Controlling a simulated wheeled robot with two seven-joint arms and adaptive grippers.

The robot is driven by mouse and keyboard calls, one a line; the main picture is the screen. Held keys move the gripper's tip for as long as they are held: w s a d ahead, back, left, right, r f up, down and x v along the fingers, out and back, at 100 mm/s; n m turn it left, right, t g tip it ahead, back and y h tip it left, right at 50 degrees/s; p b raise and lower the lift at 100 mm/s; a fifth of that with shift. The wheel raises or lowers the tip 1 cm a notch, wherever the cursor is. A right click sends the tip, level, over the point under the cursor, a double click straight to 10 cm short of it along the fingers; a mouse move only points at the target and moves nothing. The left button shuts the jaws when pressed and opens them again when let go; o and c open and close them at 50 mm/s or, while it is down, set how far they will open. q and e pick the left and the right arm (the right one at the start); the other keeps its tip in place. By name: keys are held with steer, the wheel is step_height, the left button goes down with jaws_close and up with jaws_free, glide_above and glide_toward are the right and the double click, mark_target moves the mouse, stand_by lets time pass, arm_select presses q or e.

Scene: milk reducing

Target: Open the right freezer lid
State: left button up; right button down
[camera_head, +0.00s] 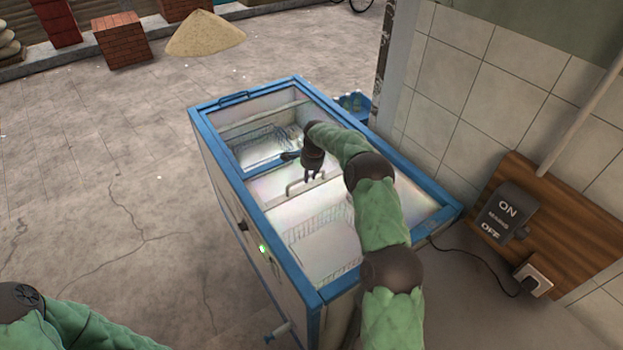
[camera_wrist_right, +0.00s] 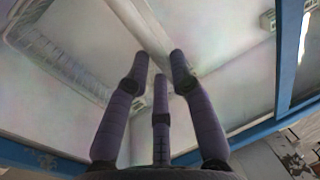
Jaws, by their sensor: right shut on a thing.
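The chest freezer has a blue rim (camera_head: 226,170) and pale, see-through lids. The near lid (camera_head: 395,195) lies over the near section, and a wire basket shows below it. It looks flat and closed. A pale bar handle (camera_head: 292,188) crosses the middle of the freezer top. My right gripper (camera_head: 313,175) points down at this handle and is shut on it; the exact contact is small in the head view. In the right wrist view my dark fingers (camera_wrist_right: 158,65) stand close around the pale bar. My left gripper is out of view.
The far section has a blue-framed lid (camera_head: 235,98). A tiled wall (camera_head: 480,85) with a switch box (camera_head: 508,213) and a cable stands close on the right. Open paved floor (camera_head: 110,160) lies to the left. Bricks (camera_head: 122,40) and a sand pile (camera_head: 205,33) are far back.

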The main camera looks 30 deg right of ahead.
steer(key=shift+w, duration=0.1)
stand_by(0.3)
steer(key=c, duration=1.1)
jaws_free()
steer(key=r, duration=0.4)
steer(key=s+r, duration=0.1)
steer(key=r, duration=0.2)
steer(key=s+r, duration=0.1)
steer(key=r, duration=0.3)
steer(key=shift+s+d+r, duration=0.1)
steer(key=shift+s+r, duration=0.05)
steer(key=shift+r, duration=0.2)
